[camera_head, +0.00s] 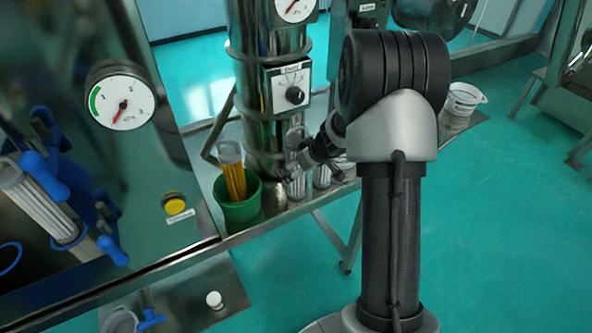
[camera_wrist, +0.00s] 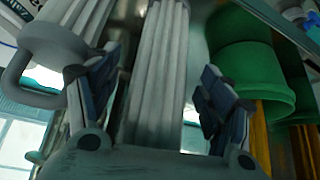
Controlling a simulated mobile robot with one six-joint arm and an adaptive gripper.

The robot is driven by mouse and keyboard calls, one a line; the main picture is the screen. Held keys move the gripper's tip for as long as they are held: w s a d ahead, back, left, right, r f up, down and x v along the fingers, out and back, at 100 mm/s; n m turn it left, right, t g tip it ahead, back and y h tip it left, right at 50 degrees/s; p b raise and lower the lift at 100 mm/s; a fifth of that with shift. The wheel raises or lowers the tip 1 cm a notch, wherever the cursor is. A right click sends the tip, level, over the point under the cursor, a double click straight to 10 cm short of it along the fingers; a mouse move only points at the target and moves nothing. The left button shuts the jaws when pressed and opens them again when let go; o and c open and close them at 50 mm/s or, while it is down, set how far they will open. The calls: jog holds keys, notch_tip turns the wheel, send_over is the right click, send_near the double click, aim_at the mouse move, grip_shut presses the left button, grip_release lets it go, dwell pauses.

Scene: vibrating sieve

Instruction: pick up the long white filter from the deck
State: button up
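The long white filter (camera_wrist: 158,75) is a pleated pale cylinder running down the middle of the wrist view, where the palm hides its near end. My gripper (camera_wrist: 162,68) is open, with one dark-padded finger on each side of this filter. A gap shows between the filter and each finger. In the head view my gripper (camera_head: 293,169) is low beside the steel column, close to the long white filter (camera_head: 296,186) on the deck (camera_head: 270,224). My arm and gripper partly cover that area.
A green bucket (camera_head: 240,208) holding yellow filters (camera_head: 234,180) stands left of the filter; it is close on the right in the wrist view (camera_wrist: 250,70). Another pale filter with a handled cap (camera_wrist: 55,45) is close on the left there. The steel column (camera_head: 262,130) rises behind.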

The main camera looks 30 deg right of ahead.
jog(key=c, duration=1.2)
